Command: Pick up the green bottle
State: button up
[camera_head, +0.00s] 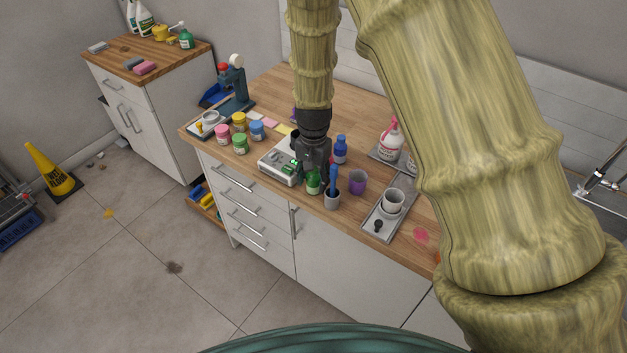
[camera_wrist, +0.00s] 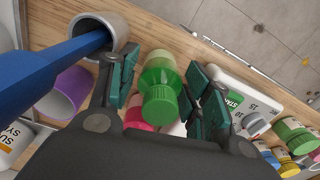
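A green bottle (camera_head: 313,185) with a green cap stands at the front edge of the wooden counter (camera_head: 275,95), right under my gripper (camera_head: 314,168). In the wrist view the green bottle (camera_wrist: 158,88) is between the two dark green fingers of my gripper (camera_wrist: 161,75), its cap towards the camera. The fingers are apart, one on each side of the bottle. Another green bottle (camera_head: 186,41) stands on the far counter at the left.
A grey cup (camera_head: 332,200) with a blue-handled tool (camera_head: 334,178) stands close to the right of the bottle, with a purple cup (camera_head: 357,183) beyond. A white device (camera_head: 278,170) is close on the left. Colored jars (camera_head: 240,143) are farther left.

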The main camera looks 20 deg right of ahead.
jog(key=c, duration=0.8)
